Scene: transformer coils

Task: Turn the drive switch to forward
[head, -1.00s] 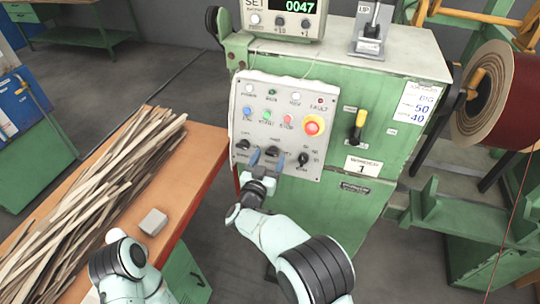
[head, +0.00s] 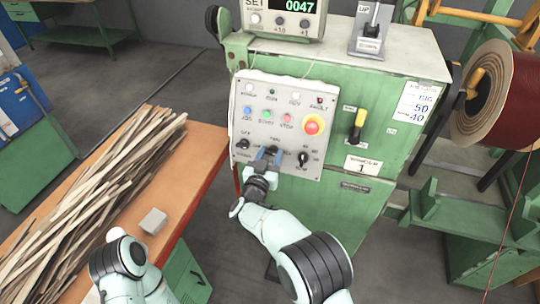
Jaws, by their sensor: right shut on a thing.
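The grey control panel (head: 280,128) on the green machine has three black rotary knobs in its bottom row. Their small labels are too blurred to read surely, so I cannot tell which is marked as the drive switch. My right gripper (head: 269,153) is at the middle knob (head: 272,149), its blue fingers shut on it and partly hiding it. The left knob (head: 242,144) and right knob (head: 303,158) are free, one on each side. My left arm shows at the lower left, but its gripper is not in view.
A red emergency button (head: 314,125) and coloured push buttons sit above the knobs. A yellow-and-black lever (head: 357,124) is to the right. An orange-topped bench (head: 200,150) with wooden strips (head: 95,190) and a small grey block (head: 153,221) stands left.

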